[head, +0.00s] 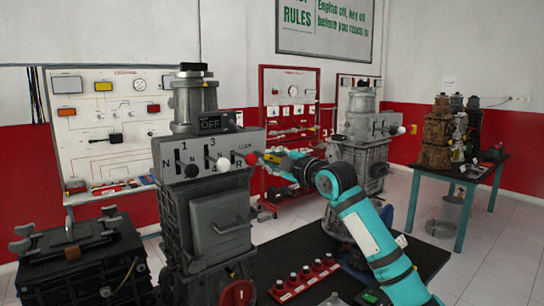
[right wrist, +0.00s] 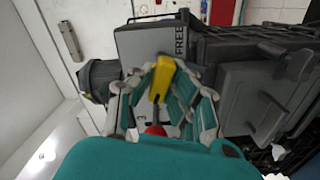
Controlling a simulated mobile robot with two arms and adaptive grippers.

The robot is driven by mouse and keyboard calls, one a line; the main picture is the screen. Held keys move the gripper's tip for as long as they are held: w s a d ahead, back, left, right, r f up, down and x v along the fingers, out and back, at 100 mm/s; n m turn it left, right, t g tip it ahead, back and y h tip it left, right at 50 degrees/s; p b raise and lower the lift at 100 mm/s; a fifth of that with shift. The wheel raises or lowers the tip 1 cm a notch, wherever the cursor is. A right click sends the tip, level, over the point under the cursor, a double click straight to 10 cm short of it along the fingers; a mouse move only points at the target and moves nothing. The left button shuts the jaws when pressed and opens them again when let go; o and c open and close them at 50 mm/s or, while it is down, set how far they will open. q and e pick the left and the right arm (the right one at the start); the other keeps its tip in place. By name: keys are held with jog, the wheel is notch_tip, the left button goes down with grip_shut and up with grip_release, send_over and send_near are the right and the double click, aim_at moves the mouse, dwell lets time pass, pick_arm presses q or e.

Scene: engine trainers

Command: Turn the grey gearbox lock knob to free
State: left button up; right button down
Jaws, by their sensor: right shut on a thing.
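The grey gearbox (head: 207,225) stands left of centre in the head view, with an OFF sign on top and levers along its front panel. My right gripper (head: 270,158) reaches in from the right to the panel's right end, beside a red ball (head: 251,159). In the right wrist view its fingers (right wrist: 162,92) are closed around the yellow lock knob (right wrist: 163,76), whose base they partly hide. The word FREE (right wrist: 180,40) is on the grey panel beside the knob. The red ball (right wrist: 155,130) shows between the fingers and my palm. My left gripper is not in view.
A lighter grey gearbox (head: 363,130) stands behind my right arm. A black case (head: 85,262) is at the lower left. A teal table (head: 462,172) with engines is at the right.

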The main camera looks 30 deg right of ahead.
jog(key=n+p, duration=0.2)
jog(key=n, duration=0.1)
jog(key=shift+f, duration=0.1)
jog(key=shift+a+f+n+p, duration=0.1)
jog(key=shift+n+p, duration=0.3)
jog(key=shift+n, duration=0.2)
jog(key=shift+f, duration=0.1)
jog(key=c, duration=1.3)
grip_release()
jog(key=shift+r, duration=0.2)
jog(key=shift+s, duration=0.35)
jog(key=shift+s+d, duration=0.15)
jog(key=shift+s, duration=1.7)
jog(key=shift+s+d, duration=0.15)
jog(key=shift+s, duration=1.75)
jog(key=shift+s+d, duration=0.15)
jog(key=shift+s, duration=1.7)
